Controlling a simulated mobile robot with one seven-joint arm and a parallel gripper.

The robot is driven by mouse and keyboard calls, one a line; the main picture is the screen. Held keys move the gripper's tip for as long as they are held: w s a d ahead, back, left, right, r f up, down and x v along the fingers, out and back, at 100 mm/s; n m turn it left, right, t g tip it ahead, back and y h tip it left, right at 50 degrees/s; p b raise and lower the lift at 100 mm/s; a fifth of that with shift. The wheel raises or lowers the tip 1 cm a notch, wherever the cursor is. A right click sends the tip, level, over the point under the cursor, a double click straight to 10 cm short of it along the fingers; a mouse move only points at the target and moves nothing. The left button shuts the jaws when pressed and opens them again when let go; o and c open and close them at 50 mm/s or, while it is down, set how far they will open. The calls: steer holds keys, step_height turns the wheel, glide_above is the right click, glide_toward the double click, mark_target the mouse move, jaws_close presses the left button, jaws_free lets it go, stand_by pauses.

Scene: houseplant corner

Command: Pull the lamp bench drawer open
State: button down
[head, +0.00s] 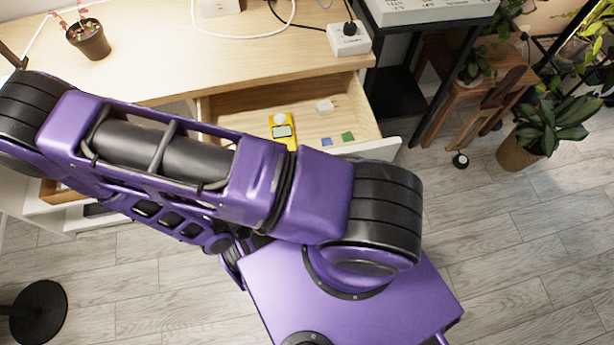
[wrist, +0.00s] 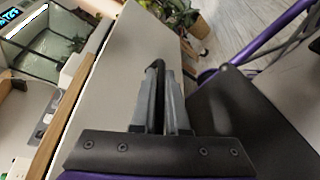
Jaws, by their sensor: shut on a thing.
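The lamp bench drawer (head: 360,114) stands open in the head view, pulled out from under the pale wooden bench top (head: 170,55). Its white front panel (head: 387,150) shows at the right end; my purple arm hides the rest. In the wrist view the drawer front is a plain pale panel (wrist: 112,95). My gripper (wrist: 168,78) is shut on the dark drawer handle (wrist: 155,66) at that panel. In the head view my gripper and the handle are hidden behind my arm.
The drawer holds a yellow meter (head: 282,131), a white plug-like piece (head: 324,106) and small blue and green pieces. A potted plant (head: 88,40) and a white socket box (head: 349,39) stand on the bench. A black stand (head: 400,92) is close right.

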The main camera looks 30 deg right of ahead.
stand_by(0.3)
steer(key=c, duration=1.2)
jaws_free()
steer(key=v, duration=1.7)
steer(key=shift+a+p, duration=0.25)
steer(key=shift+p, duration=0.1)
steer(key=shift+r, duration=0.15)
